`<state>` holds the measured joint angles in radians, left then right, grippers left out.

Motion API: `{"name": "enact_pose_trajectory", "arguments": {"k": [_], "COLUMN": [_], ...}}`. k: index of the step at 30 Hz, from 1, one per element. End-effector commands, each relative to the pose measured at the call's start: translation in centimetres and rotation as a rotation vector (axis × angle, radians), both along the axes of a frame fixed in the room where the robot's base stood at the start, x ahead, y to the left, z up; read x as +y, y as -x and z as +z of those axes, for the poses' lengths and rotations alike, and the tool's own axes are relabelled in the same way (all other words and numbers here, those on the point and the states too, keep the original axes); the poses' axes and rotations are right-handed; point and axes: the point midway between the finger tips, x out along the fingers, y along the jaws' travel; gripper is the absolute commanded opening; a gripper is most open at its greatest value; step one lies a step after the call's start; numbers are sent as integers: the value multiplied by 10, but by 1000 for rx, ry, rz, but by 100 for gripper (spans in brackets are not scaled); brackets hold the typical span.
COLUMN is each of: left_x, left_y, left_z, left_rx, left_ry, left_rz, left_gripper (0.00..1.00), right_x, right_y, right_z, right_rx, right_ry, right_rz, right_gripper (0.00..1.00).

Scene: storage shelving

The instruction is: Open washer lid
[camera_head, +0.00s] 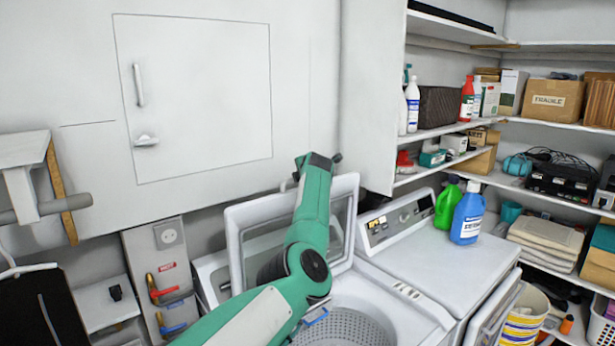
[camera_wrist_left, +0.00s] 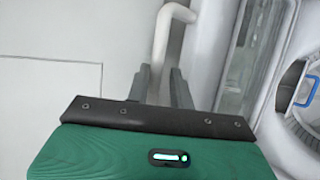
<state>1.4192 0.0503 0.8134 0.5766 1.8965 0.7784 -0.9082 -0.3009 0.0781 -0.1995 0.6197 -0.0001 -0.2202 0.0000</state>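The washer lid (camera_head: 232,235) is a white frame with a glass pane. It stands raised, leaning back behind the open drum (camera_head: 345,328). In the left wrist view its edge (camera_wrist_left: 212,60) rises at the right, with part of the drum (camera_wrist_left: 305,125) beyond. My left gripper (camera_head: 335,160) is above the lid's top edge, and my arm covers part of the lid and drum. In the left wrist view its two fingers (camera_wrist_left: 160,85) are apart. A white pipe (camera_wrist_left: 172,35) shows between or behind them; I cannot tell whether they touch it. My right gripper is not in view.
A white machine with a control panel (camera_head: 395,222) stands to the right, with green (camera_head: 447,203) and blue (camera_head: 467,213) bottles on top. Loaded shelves (camera_head: 550,125) fill the right side. A wall with a flat panel door (camera_head: 200,95) is close behind the gripper.

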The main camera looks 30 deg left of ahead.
Motion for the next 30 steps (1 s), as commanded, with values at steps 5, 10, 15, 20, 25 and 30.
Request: {"name": "enact_pose_trajectory", "arguments": {"k": [5,10,15,20,25,30], "left_x": [-11,-24,-40,-58,-74,-81], "left_y": [9,22,39,57,73,82], "left_z": [3,11,22,34,48,56], "left_rx": [-2,-3,-3,-2,-2,0], "left_ry": [0,1,1,2,2,1], "left_rz": [0,0,0,-1,0,1], "left_gripper": [22,22,22,22,22,22], "right_x": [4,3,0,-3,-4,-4], "right_y": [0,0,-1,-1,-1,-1], "right_z": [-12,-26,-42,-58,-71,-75], "right_rx": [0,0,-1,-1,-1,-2], "right_ry": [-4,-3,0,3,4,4], "right_rz": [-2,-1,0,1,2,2], "right_gripper": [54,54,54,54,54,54]}}
